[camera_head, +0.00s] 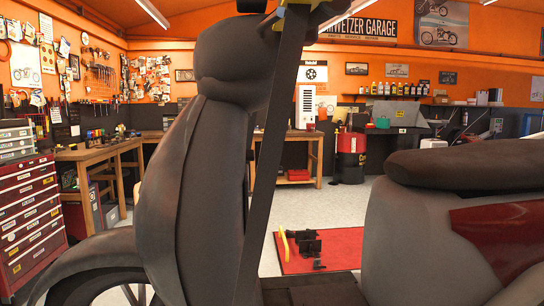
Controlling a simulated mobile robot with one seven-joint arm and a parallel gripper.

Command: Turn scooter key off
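A grey-brown scooter fills the foreground of the head view. Its front shield and steering column (205,150) stand upright left of centre, and its dark seat (470,165) is at the right, above a body with a dark red panel (500,230). The floorboard (310,291) shows at the bottom. The handlebar area is mostly cut off by the top edge, where small dark and yellow parts (284,14) show; I cannot tell what they are. I cannot make out the key or its switch. No gripper of mine can be made out.
A red tool chest (30,225) and a wooden workbench (100,152) stand at the left. Beyond the scooter, a red mat (340,248) with dark and yellow parts lies on the pale floor. A red drum (351,158) and a cluttered counter line the back.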

